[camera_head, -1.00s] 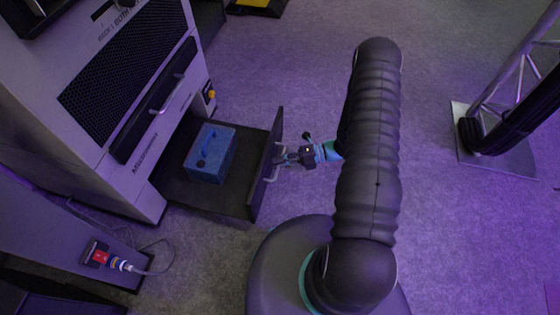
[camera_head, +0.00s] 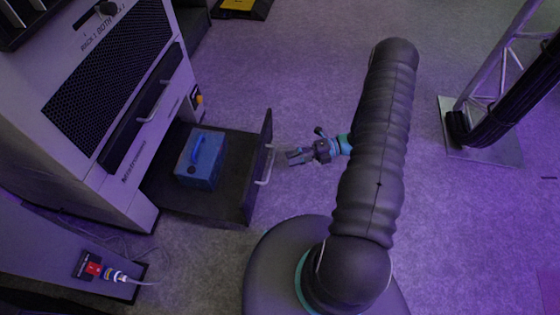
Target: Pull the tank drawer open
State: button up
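The tank drawer (camera_head: 218,205) is a dark tray pulled out from the bottom of the rack. Its upright front panel (camera_head: 256,165) carries a pale bar handle (camera_head: 266,168). A blue tank (camera_head: 201,165) with a handle on top sits inside the drawer. My gripper (camera_head: 291,157) is to the right of the handle, with a small gap of floor between them. Its fingers look parted and nothing is between them. My arm hides the part behind the wrist.
The rack (camera_head: 104,97) with a mesh panel and an upper drawer handle (camera_head: 153,103) stands at left. A red socket with a plugged cable (camera_head: 97,268) is at lower left. A truss foot plate (camera_head: 485,145) stands at right. Floor between is clear.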

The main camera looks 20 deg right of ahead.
jog(key=shift+s+d+r, duration=0.1)
jog(key=shift+d+r, duration=0.1)
jog(key=shift+d, duration=0.75)
jog(key=shift+d+r, duration=0.15)
jog(key=shift+d, duration=0.8)
jog(key=s+n+g+h, duration=0.2)
jog(key=s+n+g, duration=0.2)
jog(key=s+n, duration=0.5)
notch_tip(320, 180, up, 28)
jog(key=s+a+n+t+h, duration=0.1)
jog(key=s+n+t+h, duration=0.15)
jog(key=n+h, duration=1.6)
jog(key=s+a+r+n+t+y, duration=0.2)
jog(key=s+a+r+n+t, duration=0.1)
jog(key=r+n, duration=0.2)
jog(key=s+a+r+n+t+y, duration=0.2)
jog(key=r+n, duration=0.3)
jog(key=r, duration=0.4)
jog(key=shift+s+a+t, duration=0.45)
jog(key=shift+s+a, duration=0.25)
jog(key=shift+a, duration=0.15)
